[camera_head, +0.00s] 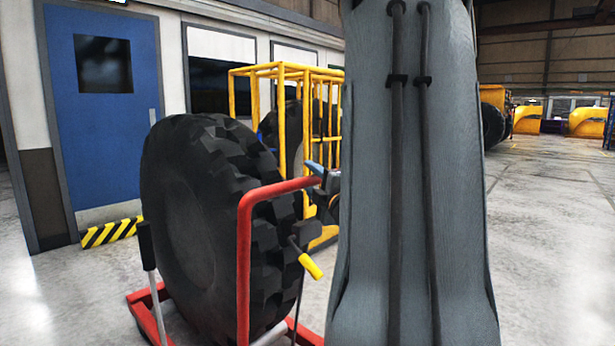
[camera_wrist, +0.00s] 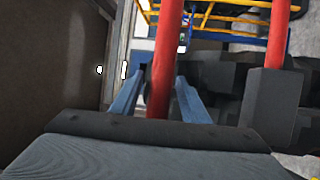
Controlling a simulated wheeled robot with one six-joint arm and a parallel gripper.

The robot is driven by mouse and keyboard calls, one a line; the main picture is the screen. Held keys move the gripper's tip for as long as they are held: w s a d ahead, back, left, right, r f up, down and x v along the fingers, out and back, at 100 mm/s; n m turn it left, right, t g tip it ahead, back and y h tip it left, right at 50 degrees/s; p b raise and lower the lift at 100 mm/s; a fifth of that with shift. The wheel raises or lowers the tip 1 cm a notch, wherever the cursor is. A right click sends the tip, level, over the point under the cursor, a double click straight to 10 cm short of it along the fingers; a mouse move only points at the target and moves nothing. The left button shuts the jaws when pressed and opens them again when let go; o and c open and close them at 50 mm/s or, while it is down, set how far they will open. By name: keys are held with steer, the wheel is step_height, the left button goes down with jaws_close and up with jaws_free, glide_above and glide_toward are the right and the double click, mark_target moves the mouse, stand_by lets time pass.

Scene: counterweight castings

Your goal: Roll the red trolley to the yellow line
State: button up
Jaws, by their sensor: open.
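The red trolley (camera_head: 243,262) stands on the floor left of centre in the head view, carrying a large black tyre (camera_head: 215,225) upright. My gripper (camera_head: 322,182) is at the upper right end of the trolley's red handle, partly hidden behind my arm. In the wrist view, my gripper (camera_wrist: 158,98) has its two blue fingers apart. A red handle bar (camera_wrist: 165,60) runs between them, with gaps showing, so it is not clamped. A second red bar (camera_wrist: 276,40) stands to the right.
A yellow cage (camera_head: 283,120) with a tyre inside stands behind the trolley. A blue door (camera_head: 105,130) and a black-and-yellow striped block (camera_head: 110,232) are at the left. A yellow-tipped lever (camera_head: 310,265) sticks out beside the tyre. Open floor (camera_head: 550,220) lies to the right.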

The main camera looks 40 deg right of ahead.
mark_target(316, 182)
steer(key=v, duration=0.5)
steer(key=shift+s+a, duration=0.2)
steer(key=shift+s, duration=0.15)
